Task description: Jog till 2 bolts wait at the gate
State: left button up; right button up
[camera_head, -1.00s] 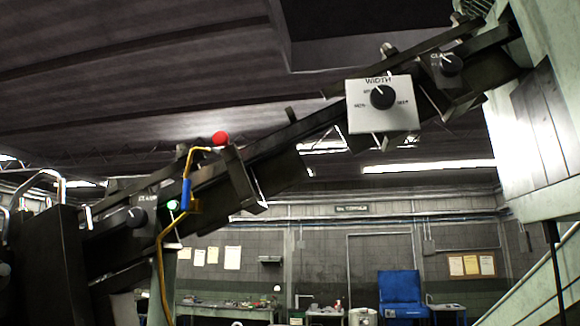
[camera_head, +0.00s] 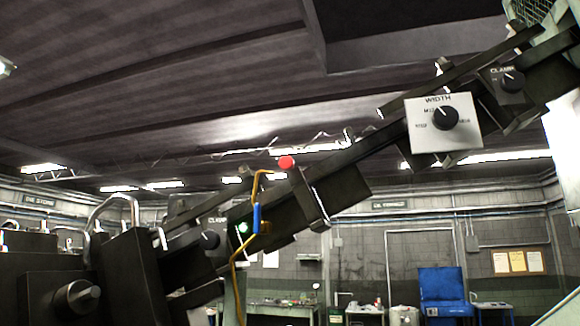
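A dark sloping feed rail (camera_head: 375,150) runs from the upper right down to a dark machine block (camera_head: 132,270) at the lower left. A yellow bent rod with a blue sleeve (camera_head: 257,219) stands at the rail's lower part, with a red ball knob (camera_head: 286,162) near its top. A green lamp (camera_head: 242,228) glows beside the rod. No bolts can be made out on the rail. Neither of my grippers is in view.
A white WIDTH panel with a black knob (camera_head: 444,118) hangs on the upper rail. A CLAMP knob (camera_head: 512,82) is above it, another dark knob (camera_head: 210,240) lower down. A blue cabinet (camera_head: 441,285) and a workbench (camera_head: 283,307) stand far back.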

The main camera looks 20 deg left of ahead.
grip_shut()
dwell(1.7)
